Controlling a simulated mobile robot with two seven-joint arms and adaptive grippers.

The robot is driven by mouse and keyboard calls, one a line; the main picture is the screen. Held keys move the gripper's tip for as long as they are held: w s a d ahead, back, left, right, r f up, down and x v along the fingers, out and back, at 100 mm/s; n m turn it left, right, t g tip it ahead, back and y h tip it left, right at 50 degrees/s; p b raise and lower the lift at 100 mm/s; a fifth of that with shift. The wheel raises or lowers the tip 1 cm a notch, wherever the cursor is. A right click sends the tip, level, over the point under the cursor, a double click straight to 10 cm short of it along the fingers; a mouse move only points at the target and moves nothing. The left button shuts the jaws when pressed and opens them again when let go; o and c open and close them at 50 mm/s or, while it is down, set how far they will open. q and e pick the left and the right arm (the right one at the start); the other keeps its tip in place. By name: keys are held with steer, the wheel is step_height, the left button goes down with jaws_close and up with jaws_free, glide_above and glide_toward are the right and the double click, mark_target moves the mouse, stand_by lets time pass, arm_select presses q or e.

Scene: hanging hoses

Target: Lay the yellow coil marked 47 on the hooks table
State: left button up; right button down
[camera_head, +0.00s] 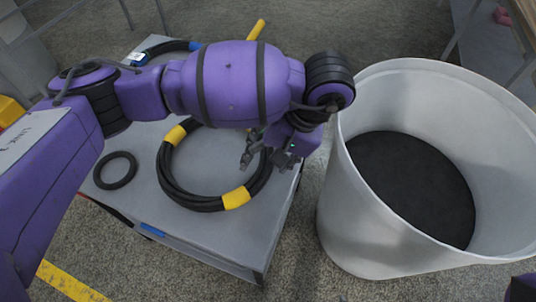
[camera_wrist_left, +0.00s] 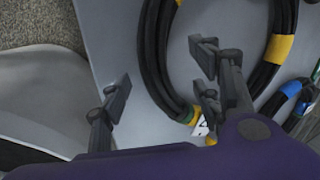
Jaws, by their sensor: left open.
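A black hose coil with yellow bands (camera_head: 236,198) lies flat on a grey table (camera_head: 215,235); it also shows in the left wrist view (camera_wrist_left: 151,50). A white tag (camera_wrist_left: 200,129) at its near edge is partly hidden by my finger, and I cannot read a number on it. My left gripper (camera_head: 264,158) is open and empty over the right part of the coil. In the left wrist view, the coil's strand appears between the spread fingers (camera_wrist_left: 160,76); I cannot tell the height gap. My right gripper is out of view.
A coil with blue bands (camera_head: 168,47) lies at the table's back, partly behind my arm. A small black ring (camera_head: 115,170) lies at the table's left. A large white bin (camera_head: 345,215) with a dark bottom stands close to the right of the table.

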arm_select(q)
steer(key=w+a+r+p+v, duration=0.1)
steer(key=a+p+v, duration=0.1)
steer(key=v, duration=1.6)
steer(key=shift+s+r+p, duration=0.2)
steer(key=shift+r+p, duration=0.05)
steer(key=shift+p, duration=0.5)
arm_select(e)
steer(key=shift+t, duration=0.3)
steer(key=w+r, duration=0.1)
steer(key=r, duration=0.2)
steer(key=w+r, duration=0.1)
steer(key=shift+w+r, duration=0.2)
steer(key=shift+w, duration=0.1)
